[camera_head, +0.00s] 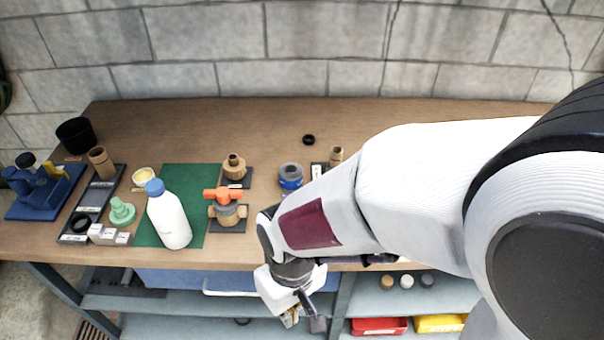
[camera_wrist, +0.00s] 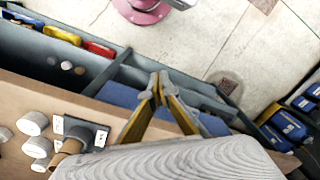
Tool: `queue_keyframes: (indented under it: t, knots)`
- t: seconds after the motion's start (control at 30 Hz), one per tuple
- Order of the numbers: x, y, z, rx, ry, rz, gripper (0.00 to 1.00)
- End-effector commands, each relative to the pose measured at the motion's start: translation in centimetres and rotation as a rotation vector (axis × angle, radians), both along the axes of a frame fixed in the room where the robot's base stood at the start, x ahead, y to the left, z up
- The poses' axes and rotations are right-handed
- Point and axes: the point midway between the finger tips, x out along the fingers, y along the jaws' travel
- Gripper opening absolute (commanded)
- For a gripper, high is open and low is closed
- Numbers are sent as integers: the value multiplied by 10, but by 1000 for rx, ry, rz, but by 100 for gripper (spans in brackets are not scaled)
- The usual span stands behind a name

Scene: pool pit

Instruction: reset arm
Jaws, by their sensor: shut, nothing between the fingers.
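My gripper (camera_head: 300,316) hangs in front of the workbench's front edge in the head view, low and near the middle, apart from everything on the bench. In the wrist view my gripper (camera_wrist: 160,76) shows two yellow-and-grey fingers whose tips meet, with nothing between them. My white arm reaches in from the right and hides the right part of the wooden bench (camera_head: 270,115).
Shelves below hold a red bin (camera_head: 378,327) and a yellow bin (camera_head: 440,324). The bench's back middle is mostly clear.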

Motion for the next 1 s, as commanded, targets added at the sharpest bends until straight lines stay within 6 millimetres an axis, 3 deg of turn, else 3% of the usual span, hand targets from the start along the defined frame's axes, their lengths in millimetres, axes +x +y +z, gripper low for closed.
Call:
queue_keyframes:
  t: [0.4, 1.0]
  knots:
    - [-4, -60, 60, 4, -41, -166, 0]
    - [-10, -133, 129, 51, -223, -380, 0]
